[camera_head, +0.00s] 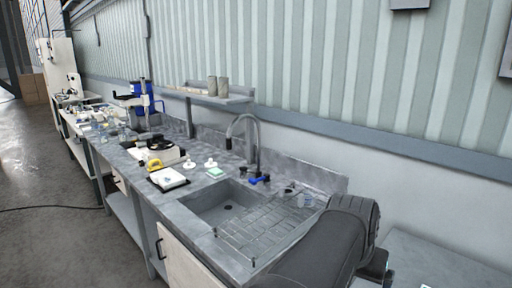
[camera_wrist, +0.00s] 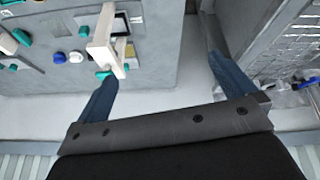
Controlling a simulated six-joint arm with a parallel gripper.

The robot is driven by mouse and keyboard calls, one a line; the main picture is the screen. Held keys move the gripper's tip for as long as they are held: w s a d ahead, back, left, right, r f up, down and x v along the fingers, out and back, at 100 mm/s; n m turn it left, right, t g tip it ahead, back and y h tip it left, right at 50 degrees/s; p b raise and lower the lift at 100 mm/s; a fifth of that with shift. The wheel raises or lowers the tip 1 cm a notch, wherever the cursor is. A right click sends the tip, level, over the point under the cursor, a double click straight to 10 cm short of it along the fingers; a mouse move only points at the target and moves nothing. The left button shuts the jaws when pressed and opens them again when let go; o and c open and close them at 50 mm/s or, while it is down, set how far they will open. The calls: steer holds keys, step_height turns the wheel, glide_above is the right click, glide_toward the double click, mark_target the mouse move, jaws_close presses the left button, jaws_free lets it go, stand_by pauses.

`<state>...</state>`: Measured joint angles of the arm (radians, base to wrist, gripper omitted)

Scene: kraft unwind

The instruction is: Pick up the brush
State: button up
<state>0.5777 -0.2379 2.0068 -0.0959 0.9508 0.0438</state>
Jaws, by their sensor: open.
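No brush can be made out for certain. In the head view, a small yellow item (camera_head: 154,163) lies on the grey counter left of the sink, and a blue item (camera_head: 260,180) with dark parts lies behind the sink near the tap; either is too small to identify. In the wrist view, a blue item (camera_wrist: 308,83) shows at the right edge, partly cut off. My gripper (camera_wrist: 164,62) is open and empty in the wrist view, its two blue fingers spread wide over a pale surface. My dark arm covers the counter's right end in the head view.
The sink (camera_head: 222,206) has a ribbed drainboard and a tall curved tap (camera_head: 257,140). A white tray (camera_head: 168,179), a green sponge-like block (camera_head: 215,172) and small white items stand left of it. A wall shelf (camera_head: 215,98) hangs behind. More equipment crowds the far counter.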

steer(key=shift+c, duration=1)
steer(key=s+d+f+m+g+y, duration=0.2)
steer(key=s+d+f+g+y, duration=0.15)
steer(key=s+d+f, duration=0.65)
steer(key=f, duration=0.4)
steer(key=w+d+f, duration=0.1)
steer(key=f, duration=0.3)
steer(key=w+d+f, duration=0.1)
steer(key=f, duration=0.4)
steer(key=shift+s+a+f, duration=0.1)
steer(key=shift+s+f, duration=0.05)
steer(key=shift+f, duration=1)
steer(key=shift+s+f, duration=0.15)
steer(key=shift+f, duration=1.7)
